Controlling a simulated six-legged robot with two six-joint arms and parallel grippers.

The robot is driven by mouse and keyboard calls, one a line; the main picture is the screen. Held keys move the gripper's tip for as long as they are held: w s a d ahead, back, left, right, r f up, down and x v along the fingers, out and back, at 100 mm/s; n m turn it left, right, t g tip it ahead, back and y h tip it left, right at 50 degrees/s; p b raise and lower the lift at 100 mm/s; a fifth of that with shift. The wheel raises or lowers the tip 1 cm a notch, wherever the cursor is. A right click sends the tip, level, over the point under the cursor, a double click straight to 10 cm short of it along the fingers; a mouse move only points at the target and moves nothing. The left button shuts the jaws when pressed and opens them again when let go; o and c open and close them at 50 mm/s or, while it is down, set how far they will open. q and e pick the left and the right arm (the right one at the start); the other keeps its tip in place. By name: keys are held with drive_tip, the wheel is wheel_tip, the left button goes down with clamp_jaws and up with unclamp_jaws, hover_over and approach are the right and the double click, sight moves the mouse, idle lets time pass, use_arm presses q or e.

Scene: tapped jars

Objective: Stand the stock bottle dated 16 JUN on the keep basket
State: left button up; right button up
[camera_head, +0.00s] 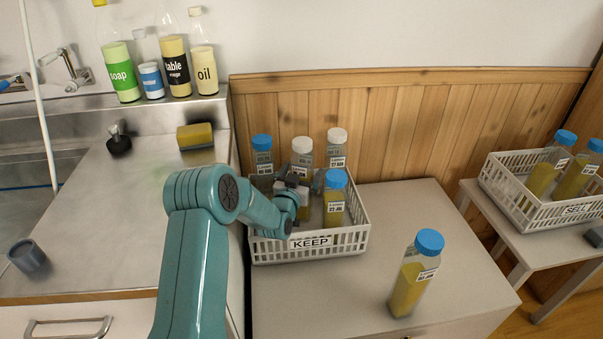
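The white keep basket (353,241), marked KEEP, stands on the pale cabinet top. In it are a blue-capped bottle (335,205) at the front right, another blue-capped bottle (262,157) at the back left, and two white-capped bottles (302,147) (337,148). Another blue-capped bottle (411,280) with yellow liquid stands outside the basket on the cabinet top. The dates are too small to read surely. My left gripper (304,180) is in the basket, its fingers around the nearer white-capped bottle. Whether they press on it is unclear. My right gripper is not in view.
A white SELL basket (536,216) with two blue-capped bottles stands on a side table at right. Soap (121,74), oil (204,69) and other bottles line the sink ledge, with a sponge (195,135) below. A dark cup (28,256) is at left. The cabinet's front is clear.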

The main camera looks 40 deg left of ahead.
sight(299, 157)
use_arm(q)
drive_tip(key=shift+f, duration=0.35)
drive_tip(key=shift+w+a+r+p, duration=0.15)
drive_tip(key=shift+r+p, duration=0.25)
drive_tip(key=shift+r, duration=0.75)
drive_tip(key=shift+r+p, duration=1.2)
drive_tip(key=shift+r, duration=1.7)
drive_tip(key=v, duration=0.7)
drive_tip(key=shift+s+d, duration=0.25)
